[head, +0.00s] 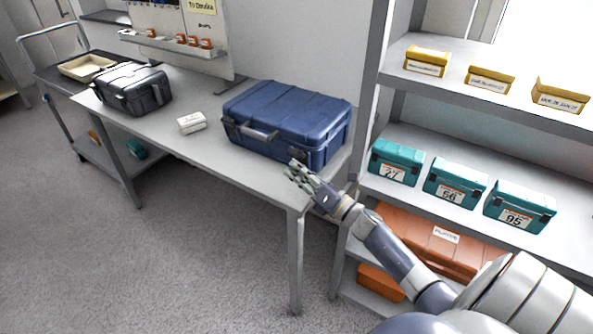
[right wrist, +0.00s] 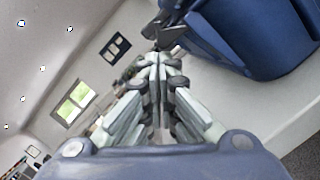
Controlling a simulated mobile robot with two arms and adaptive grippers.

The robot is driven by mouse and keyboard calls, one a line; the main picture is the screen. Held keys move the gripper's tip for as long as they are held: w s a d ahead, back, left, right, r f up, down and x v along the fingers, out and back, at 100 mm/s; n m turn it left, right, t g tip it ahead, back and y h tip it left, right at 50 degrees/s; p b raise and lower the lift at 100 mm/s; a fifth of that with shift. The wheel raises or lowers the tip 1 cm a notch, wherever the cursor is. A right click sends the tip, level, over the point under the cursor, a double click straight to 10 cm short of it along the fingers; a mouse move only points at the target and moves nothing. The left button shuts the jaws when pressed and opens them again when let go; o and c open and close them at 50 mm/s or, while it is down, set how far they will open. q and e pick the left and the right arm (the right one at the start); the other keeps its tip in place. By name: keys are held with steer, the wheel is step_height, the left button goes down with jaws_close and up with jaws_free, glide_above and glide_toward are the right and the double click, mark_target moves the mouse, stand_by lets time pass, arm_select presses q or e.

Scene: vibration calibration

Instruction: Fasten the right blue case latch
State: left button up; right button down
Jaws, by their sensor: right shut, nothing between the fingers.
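The blue case (head: 290,115) lies closed on the right part of the grey table (head: 185,150), with a grey handle (head: 258,132) on its front. My right gripper (head: 295,170) is at the case's front right corner, over the table's front edge. In the right wrist view the gripper (right wrist: 158,60) is shut and empty, its fingertips close to a dark latch (right wrist: 170,32) on the blue case (right wrist: 255,40). I cannot tell whether the fingertips touch the latch. My left gripper is not in view.
A dark grey case (head: 135,90) and a small white box (head: 191,122) stand on the table left of the blue case. A shelf (head: 450,190) with teal boxes (head: 455,182) and an orange case (head: 435,240) stands close on the right. The table's front left is clear.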

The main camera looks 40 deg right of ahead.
steer(key=shift+r+m+p, duration=0.35)
steer(key=shift+m+p, duration=0.2)
steer(key=shift+m, duration=0.05)
steer(key=shift+a+r+m+h+p, duration=0.1)
steer(key=shift+r+m+h+p, duration=0.25)
steer(key=shift+m+p, duration=0.6)
steer(key=shift+a+r+m+h+p, duration=0.15)
steer(key=shift+r+m+p, duration=0.4)
steer(key=shift+m+p, duration=0.35)
steer(key=m+p, duration=0.1)
steer(key=r+m+p, duration=0.1)
steer(key=m+g+p, duration=0.1)
steer(key=m+p, duration=0.1)
steer(key=shift+d+r+h, duration=0.3)
steer(key=shift+d+r, duration=0.05)
steer(key=shift+w+r+m+p, duration=0.1)
steer(key=shift+r+m+p, duration=0.05)
steer(key=shift+m+p, duration=0.2)
steer(key=shift+d+r, duration=0.15)
